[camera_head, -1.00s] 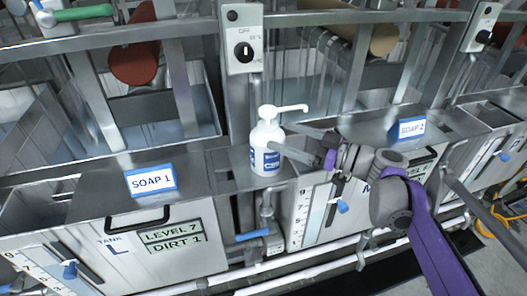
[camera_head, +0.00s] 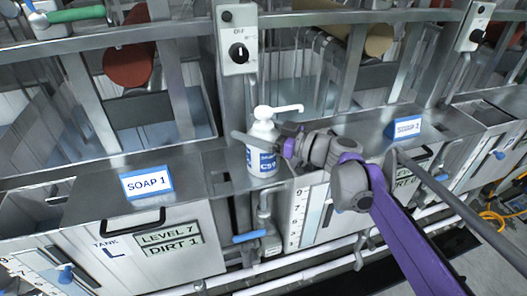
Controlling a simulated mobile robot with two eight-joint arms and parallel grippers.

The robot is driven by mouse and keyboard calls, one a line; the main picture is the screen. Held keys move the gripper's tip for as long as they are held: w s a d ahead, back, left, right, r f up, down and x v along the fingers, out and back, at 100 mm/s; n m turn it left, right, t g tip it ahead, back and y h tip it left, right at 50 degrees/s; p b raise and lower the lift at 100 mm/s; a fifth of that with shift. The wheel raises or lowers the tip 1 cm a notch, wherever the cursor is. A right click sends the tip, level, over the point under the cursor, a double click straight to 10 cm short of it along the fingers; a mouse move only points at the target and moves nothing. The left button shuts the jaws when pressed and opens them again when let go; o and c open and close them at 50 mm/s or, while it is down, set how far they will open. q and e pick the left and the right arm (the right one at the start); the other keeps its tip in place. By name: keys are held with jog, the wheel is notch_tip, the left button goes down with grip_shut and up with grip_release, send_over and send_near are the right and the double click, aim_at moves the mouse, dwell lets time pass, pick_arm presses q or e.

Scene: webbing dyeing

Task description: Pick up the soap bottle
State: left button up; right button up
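The white soap bottle (camera_head: 262,163) with a pump top and a blue-and-white label stands upright on the metal ledge between the SOAP 1 and SOAP 2 signs. My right gripper (camera_head: 250,141) reaches it from the right at upper-body height. One grey finger crosses the front of the bottle just under the pump collar. The other finger is mostly hidden behind the bottle, so I cannot tell whether the fingers press on it. My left gripper is not in view.
The SOAP 1 sign (camera_head: 147,184) stands on the ledge at left, the SOAP 2 sign (camera_head: 403,127) at right. A control box with a knob (camera_head: 238,52) is on the post above the bottle. A blue-handled valve (camera_head: 250,236) is below the ledge.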

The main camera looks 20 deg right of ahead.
grip_shut()
jog(key=shift+r, duration=0.1)
dwell(0.5)
